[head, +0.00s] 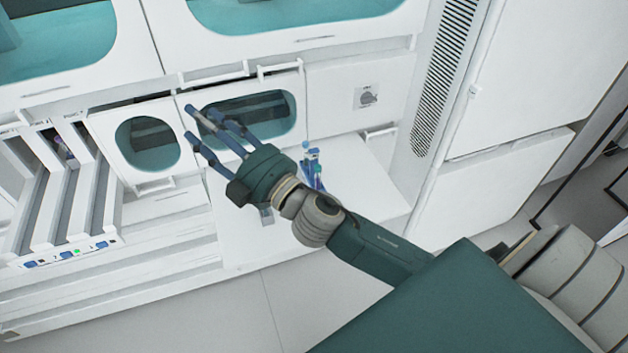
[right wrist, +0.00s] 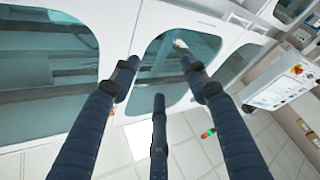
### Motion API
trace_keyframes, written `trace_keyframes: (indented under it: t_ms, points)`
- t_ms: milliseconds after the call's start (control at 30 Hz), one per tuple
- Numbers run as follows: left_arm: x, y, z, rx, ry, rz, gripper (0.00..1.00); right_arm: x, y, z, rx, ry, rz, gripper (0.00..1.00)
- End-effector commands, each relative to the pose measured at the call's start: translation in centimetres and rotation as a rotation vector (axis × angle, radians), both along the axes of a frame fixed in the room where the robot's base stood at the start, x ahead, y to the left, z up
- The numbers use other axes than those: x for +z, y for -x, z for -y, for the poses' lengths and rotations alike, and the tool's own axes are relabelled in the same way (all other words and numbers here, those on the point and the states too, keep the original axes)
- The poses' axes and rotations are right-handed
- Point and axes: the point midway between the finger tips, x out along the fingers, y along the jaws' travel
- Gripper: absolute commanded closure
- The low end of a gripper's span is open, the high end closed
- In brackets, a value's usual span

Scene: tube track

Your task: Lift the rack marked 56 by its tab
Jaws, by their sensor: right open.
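My right gripper (head: 208,122) is open and empty, its dark blue fingers spread in front of a small machine window in the head view. In the right wrist view the spread fingers (right wrist: 160,80) have nothing between them. A small group of blue-capped tubes (head: 313,165) stands on the white ledge just behind my right arm, partly hidden by it. I cannot make out a rack body, a tab or the number 56 there. My left gripper is not in view.
White track lanes (head: 60,205) with coloured buttons at their front stand at the left. Cabinets with teal windows (head: 147,142) line the back. The white ledge (head: 365,185) right of the tubes is clear. A tall cabinet with a vent (head: 445,75) stands at the right.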

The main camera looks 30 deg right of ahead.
Motion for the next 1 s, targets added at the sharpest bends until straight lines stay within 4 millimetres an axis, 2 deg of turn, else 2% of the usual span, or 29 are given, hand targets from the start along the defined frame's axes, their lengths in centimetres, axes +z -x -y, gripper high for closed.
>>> trace_keyframes:
  t_ms: [33, 100, 167, 200, 267, 333, 367, 400, 467, 500, 600, 700, 833, 1000]
  points:
    - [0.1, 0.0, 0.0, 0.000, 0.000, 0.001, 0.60, 3.0, 0.6, -3.3, 0.123, 0.127, 0.133, 0.55]
    - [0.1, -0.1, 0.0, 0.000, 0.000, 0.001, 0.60, 4.6, 2.5, -7.8, 0.303, 0.326, 0.279, 0.55]
    - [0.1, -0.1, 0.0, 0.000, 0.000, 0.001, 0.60, 3.7, 4.2, -10.7, 0.454, 0.521, 0.360, 0.55]
    - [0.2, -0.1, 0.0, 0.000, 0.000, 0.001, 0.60, 2.2, 5.1, -11.9, 0.548, 0.662, 0.390, 0.55]
    - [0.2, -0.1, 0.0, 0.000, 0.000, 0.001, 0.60, -1.2, 5.8, -12.0, 0.673, 0.887, 0.393, 0.55]
    - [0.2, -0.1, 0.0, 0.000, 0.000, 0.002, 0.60, -5.8, 5.5, -9.5, 0.787, 1.159, 0.331, 0.55]
    - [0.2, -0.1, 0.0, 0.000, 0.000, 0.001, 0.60, -7.6, 5.0, -7.5, 0.822, 1.276, 0.284, 0.55]
    - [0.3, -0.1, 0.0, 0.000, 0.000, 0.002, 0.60, -9.8, 4.2, -4.2, 0.855, 1.424, 0.204, 0.55]
    - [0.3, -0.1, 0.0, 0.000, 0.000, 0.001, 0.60, -12.0, 3.0, 1.7, 0.875, 1.623, 0.051, 0.55]
    - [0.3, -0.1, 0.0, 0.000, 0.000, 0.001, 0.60, -12.8, 2.3, 5.8, 0.870, 1.733, -0.057, 0.55]
    - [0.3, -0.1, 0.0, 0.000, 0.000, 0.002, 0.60, -12.9, 1.5, 14.2, 0.830, 1.914, -0.296, 0.55]
    - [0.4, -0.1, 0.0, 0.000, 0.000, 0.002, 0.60, -12.1, 1.5, 20.0, 0.781, 2.007, -0.475, 0.55]
    - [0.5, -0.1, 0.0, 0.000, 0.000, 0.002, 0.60, -11.6, 1.8, 23.7, 0.744, 2.055, -0.596, 0.55]
    - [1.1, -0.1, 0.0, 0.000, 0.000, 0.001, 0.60, -13.6, 1.1, 24.6, 0.742, 2.060, -0.622, 0.55]
